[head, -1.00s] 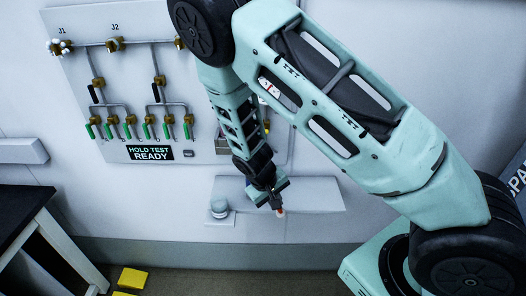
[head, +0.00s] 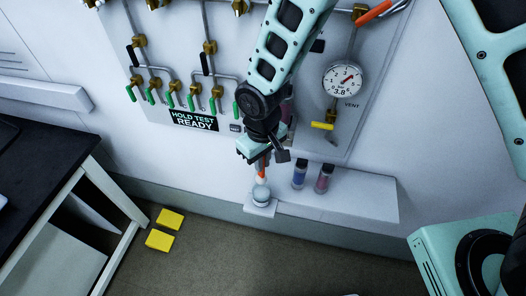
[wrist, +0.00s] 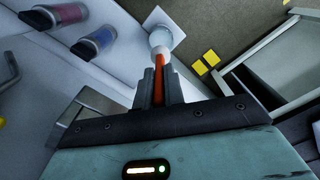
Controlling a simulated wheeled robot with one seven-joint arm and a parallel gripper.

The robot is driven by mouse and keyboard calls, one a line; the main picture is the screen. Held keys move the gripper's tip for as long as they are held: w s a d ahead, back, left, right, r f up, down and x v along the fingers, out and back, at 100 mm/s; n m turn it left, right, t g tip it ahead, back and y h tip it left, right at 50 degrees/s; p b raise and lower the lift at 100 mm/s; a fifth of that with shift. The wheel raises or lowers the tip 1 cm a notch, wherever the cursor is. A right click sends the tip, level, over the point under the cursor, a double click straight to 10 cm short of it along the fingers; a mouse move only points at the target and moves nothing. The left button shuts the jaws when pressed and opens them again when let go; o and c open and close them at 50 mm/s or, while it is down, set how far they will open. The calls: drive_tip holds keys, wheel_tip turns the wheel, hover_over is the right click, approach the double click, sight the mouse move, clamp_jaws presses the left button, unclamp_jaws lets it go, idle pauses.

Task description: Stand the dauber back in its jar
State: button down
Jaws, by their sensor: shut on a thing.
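My gripper (head: 263,162) points down at the shelf and is shut on the dauber (head: 261,177), an orange-handled stick with a pale lower end. In the wrist view the orange handle (wrist: 159,66) runs between the two dark fingers. The jar (head: 261,196), small and pale with a rounded form, stands on a square white ledge directly below the gripper. It also shows in the wrist view (wrist: 159,36), in line with the dauber's far end. The dauber's lower end meets or overlaps the jar in both views; I cannot tell if it is inside the mouth.
A blue vial (head: 299,175) and a red vial (head: 323,179) stand on the shelf (head: 365,199) just right of the jar. The wall panel (head: 205,90) with valves and a gauge (head: 342,79) is behind. A dark-topped table (head: 40,150) stands at left.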

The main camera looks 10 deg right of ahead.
sight(262, 177)
drive_tip(key=shift+f+b, duration=1.3)
drive_tip(key=shift+f, duration=0.75)
drive_tip(key=shift+s+f, duration=0.1)
drive_tip(key=shift+f+b, duration=1.4)
drive_tip(key=shift+f, duration=0.3)
drive_tip(key=shift+f, duration=0.1)
drive_tip(key=shift+f+b, duration=0.85)
drive_tip(key=shift+f, duration=0.2)
drive_tip(key=c, duration=1)
unclamp_jaws()
drive_tip(key=shift+r, duration=0.15)
